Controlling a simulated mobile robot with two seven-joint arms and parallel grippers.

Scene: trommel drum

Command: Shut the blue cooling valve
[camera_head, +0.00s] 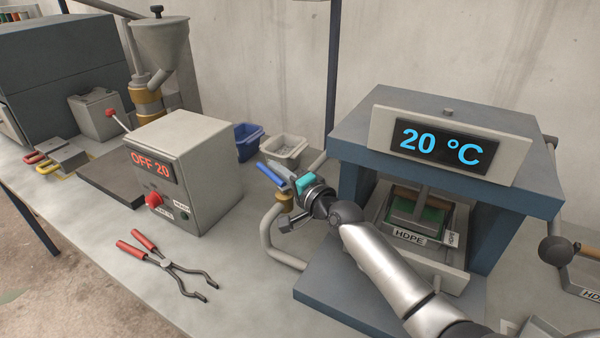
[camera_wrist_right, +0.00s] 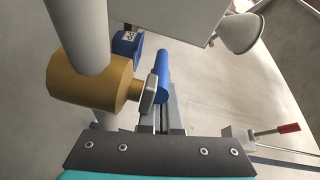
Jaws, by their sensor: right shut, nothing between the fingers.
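The blue valve handle (camera_head: 271,174) is a slanting bar beside the brass valve body (camera_head: 284,201) on a grey pipe, left of the press. In the right wrist view the handle (camera_wrist_right: 162,76) points away from me, just right of the brass body (camera_wrist_right: 97,83). My right gripper (camera_head: 287,190), with teal parts, is at the valve. Its fingers (camera_wrist_right: 164,114) are shut with nothing between them, close to the near end of the handle. I cannot tell whether they touch it. My left gripper is not in view.
The blue press (camera_head: 350,130) with a "20 °C" display stands right of the valve. The grey pipe (camera_head: 268,240) bends in front. A control box (camera_head: 205,165) reading "OFF 20" and red-handled tongs (camera_head: 168,263) are to the left. Blue (camera_head: 248,142) and white (camera_head: 285,150) bins stand behind.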

